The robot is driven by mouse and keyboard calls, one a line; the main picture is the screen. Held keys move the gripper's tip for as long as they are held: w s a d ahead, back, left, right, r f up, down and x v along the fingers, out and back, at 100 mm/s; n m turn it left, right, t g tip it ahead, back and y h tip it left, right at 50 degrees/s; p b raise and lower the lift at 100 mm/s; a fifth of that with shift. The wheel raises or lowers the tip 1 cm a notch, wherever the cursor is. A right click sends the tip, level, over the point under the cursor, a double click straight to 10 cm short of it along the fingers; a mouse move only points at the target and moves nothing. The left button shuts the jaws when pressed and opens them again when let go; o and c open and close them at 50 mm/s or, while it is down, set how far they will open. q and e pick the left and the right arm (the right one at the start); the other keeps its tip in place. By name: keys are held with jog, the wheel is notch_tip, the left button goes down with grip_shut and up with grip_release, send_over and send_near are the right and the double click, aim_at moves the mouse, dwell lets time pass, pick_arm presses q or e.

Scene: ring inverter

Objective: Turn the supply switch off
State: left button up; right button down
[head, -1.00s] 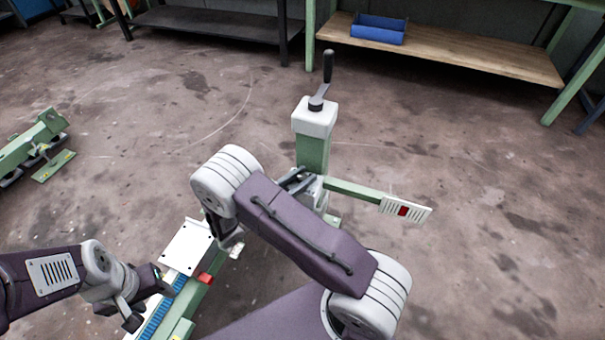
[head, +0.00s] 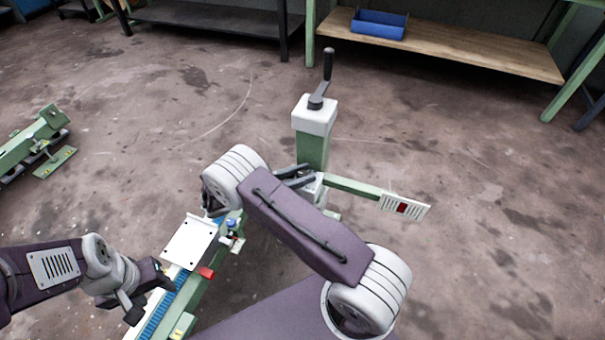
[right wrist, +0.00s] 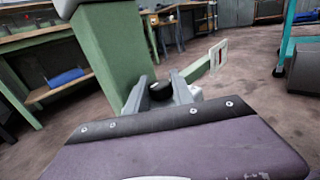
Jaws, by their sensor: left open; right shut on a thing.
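In the right wrist view a round black knob (right wrist: 160,91), which looks like the supply switch, sits between the two fingers of my right gripper (right wrist: 160,79). The gripper is shut on it, close beside the green post (right wrist: 112,50). In the head view my right gripper (head: 300,177) is at the side of the post (head: 312,150), partly hidden by my arm, and the knob cannot be made out. Its on or off position is not readable. My left gripper (head: 150,295) is open and empty beside the green rail with a blue strip (head: 160,315).
The post carries a white cap with a black crank (head: 327,68) and a side arm ending in a slotted white plate (head: 405,207) with a red mark. A white plate (head: 190,243) and red block (head: 206,273) sit on the rail. Floor to the right is clear.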

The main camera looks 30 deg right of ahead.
jog(key=c, duration=1.1)
grip_release()
